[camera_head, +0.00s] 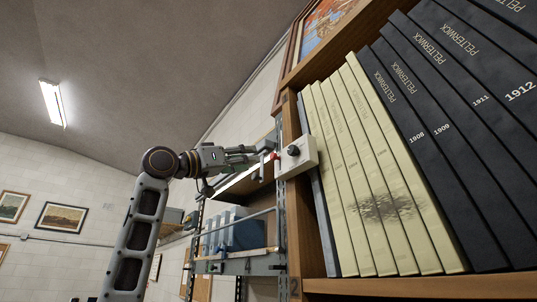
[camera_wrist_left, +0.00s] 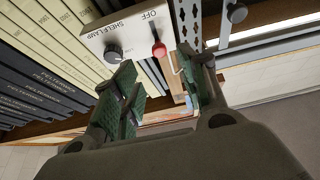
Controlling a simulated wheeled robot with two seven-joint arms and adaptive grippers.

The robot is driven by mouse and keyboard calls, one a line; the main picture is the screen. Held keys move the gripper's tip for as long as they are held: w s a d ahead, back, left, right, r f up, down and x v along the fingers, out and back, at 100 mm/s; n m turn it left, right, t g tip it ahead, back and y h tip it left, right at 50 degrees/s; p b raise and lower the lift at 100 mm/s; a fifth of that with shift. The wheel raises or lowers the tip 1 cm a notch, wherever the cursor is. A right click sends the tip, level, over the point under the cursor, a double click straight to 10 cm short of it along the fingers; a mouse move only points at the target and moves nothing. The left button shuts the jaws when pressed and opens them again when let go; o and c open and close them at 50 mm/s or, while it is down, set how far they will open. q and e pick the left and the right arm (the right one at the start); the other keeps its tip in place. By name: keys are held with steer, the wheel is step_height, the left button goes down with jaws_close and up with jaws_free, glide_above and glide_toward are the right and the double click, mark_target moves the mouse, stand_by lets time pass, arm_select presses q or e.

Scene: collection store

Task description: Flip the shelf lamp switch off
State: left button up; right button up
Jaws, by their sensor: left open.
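The shelf lamp switch box (camera_head: 300,161) is a small white box on the front of the wooden shelf upright. In the left wrist view the box (camera_wrist_left: 98,40) reads SHELF LAMP and OFF. It carries a dark round knob (camera_wrist_left: 112,54) and a red-tipped lever (camera_wrist_left: 159,49); the red tip also shows in the head view (camera_head: 276,156). My left gripper (camera_head: 266,152) is open beside the box. In the wrist view the red tip appears between its green-padded fingertips (camera_wrist_left: 157,62); contact cannot be told. My right gripper is not in view.
Cream volumes (camera_head: 365,170) and dark volumes (camera_head: 450,130) fill the shelf right of the box. A metal rack (camera_head: 250,264) with blue-grey files stands behind my gripper. A framed picture (camera_head: 325,22) is above. Open room lies to the left.

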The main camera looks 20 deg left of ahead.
mark_target(271, 156)
arm_select(q)
steer(key=shift+p+x, duration=1.75)
steer(key=shift+x, duration=2.7)
jaws_close()
